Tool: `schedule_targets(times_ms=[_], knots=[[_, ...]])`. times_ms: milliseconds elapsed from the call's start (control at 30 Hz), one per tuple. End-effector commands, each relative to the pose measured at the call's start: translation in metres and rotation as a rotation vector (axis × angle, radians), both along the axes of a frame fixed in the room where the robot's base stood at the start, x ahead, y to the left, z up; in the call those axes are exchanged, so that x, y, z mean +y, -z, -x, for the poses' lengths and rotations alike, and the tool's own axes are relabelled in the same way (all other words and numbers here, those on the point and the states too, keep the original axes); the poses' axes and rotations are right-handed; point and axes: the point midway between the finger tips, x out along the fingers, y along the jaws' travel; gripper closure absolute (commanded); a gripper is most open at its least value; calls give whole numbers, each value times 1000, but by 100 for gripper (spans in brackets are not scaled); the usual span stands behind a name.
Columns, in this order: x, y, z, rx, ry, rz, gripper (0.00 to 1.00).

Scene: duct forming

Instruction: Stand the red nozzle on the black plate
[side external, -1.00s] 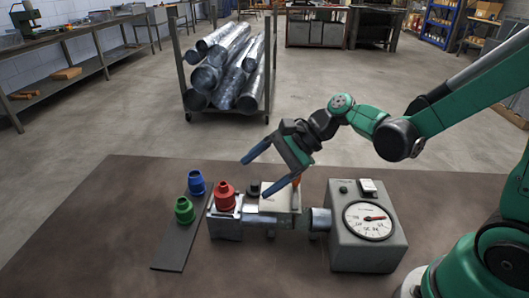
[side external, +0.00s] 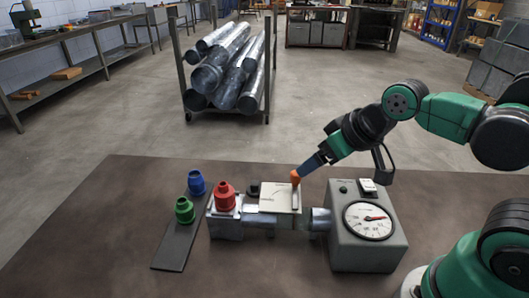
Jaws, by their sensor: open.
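The red nozzle (side external: 224,198) stands upright on a grey metal block at the left end of a duct assembly. The black plate (side external: 172,250) is a long dark strip on the table to its left. A green nozzle (side external: 184,210) and a blue nozzle (side external: 197,184) stand upright at the plate's far part; its near part is bare.
A pale flat panel (side external: 279,197) and a small dark cap (side external: 253,190) lie between the red nozzle and the knob. A grey box with a dial gauge (side external: 367,225) stands at the right. The brown table (side external: 110,215) is clear at the left. A pipe cart (side external: 228,115) stands behind.

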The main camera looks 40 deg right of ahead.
Motion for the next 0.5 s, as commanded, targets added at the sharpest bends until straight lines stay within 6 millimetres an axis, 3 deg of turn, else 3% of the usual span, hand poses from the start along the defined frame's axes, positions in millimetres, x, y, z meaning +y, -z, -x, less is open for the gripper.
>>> schedule_targets(times_ms=[233,500], knots=[[13,5,-12,-5,-100,-27,17],[65,24,-51,-129,-504,-109,17]])
